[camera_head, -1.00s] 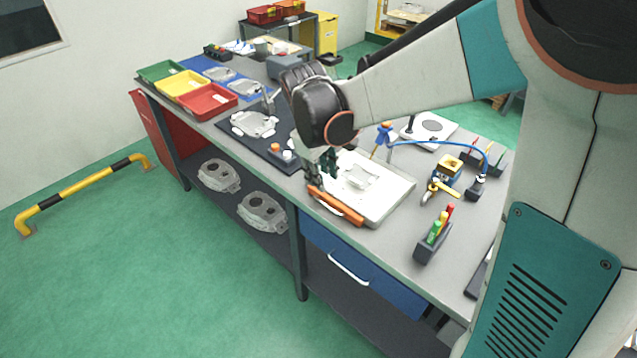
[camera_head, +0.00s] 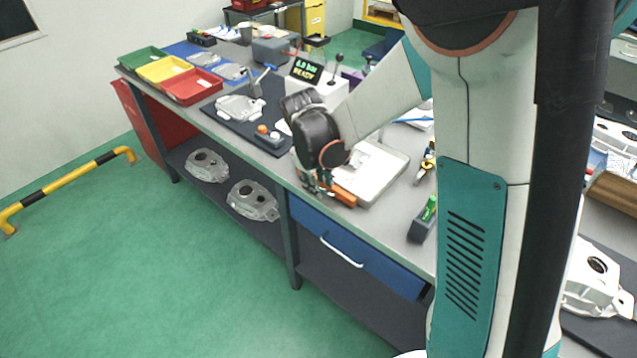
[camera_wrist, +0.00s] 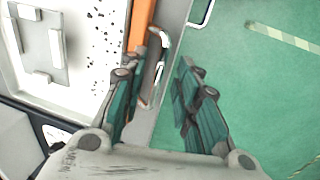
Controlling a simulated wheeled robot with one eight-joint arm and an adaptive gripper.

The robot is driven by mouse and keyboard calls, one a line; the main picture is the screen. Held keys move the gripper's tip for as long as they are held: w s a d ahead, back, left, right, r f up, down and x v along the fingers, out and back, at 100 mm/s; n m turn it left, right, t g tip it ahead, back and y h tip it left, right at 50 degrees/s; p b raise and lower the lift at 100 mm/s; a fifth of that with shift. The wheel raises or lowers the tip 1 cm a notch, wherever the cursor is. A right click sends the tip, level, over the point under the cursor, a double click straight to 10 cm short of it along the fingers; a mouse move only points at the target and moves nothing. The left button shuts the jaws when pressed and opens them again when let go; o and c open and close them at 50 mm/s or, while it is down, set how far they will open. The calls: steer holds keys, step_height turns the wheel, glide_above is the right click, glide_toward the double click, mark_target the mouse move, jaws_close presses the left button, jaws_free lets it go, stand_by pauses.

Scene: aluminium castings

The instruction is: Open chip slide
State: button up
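The orange slide (camera_head: 344,196) shows at the front edge of the white fixture (camera_head: 382,170) on the bench. In the wrist view the orange slide (camera_wrist: 142,22) runs along the edge of the speckled white fixture (camera_wrist: 98,45). A pale metal handle (camera_wrist: 158,68) stands out near its end, over the bench edge. My gripper (camera_head: 318,188) is down at the slide's left end. In the wrist view my gripper (camera_wrist: 160,85) has its green fingers apart, with the handle between or just ahead of them. I cannot tell whether either finger touches it.
A blue drawer (camera_head: 352,250) with a white handle is below the bench top. A small button box (camera_head: 268,138) is left of my gripper. The green floor in front is open.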

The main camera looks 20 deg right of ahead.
jaws_close()
steer(key=s+a, duration=0.3)
steer(key=a, duration=0.2)
steer(key=shift+s+a, duration=0.25)
steer(key=shift+a, duration=0.1)
jaws_free()
steer(key=shift+r, duration=0.1)
